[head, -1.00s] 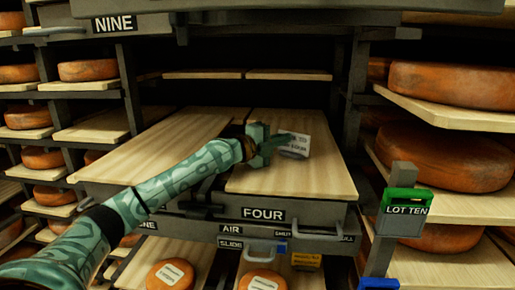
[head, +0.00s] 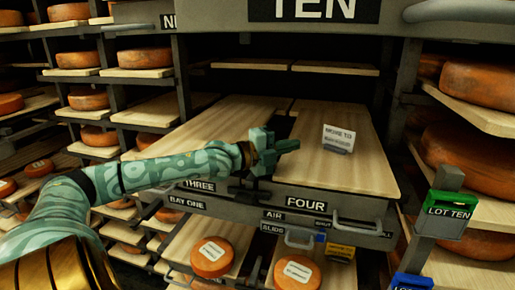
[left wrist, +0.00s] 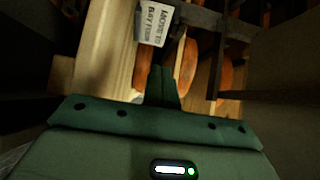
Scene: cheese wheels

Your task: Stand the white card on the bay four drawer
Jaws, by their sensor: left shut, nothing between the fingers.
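The white card (head: 338,135) stands upright in a small grey foot (head: 337,149) on the right-hand wooden board (head: 325,170) of the drawer labelled FOUR (head: 306,204). Its print starts with "MOVE TO". My left gripper (head: 290,146) is to the left of the card, apart from it, with its fingers shut and empty. In the left wrist view the shut fingers (left wrist: 162,87) point up the picture and the card (left wrist: 154,23) shows just beyond them. My right gripper is not in view.
A drawer marked TEN (head: 314,8) overhangs above. A grey post with a green LOT TEN tag (head: 449,213) stands at the right. Cheese wheels (head: 212,257) sit on lower boards, and racks of wheels flank both sides. The board around the card is clear.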

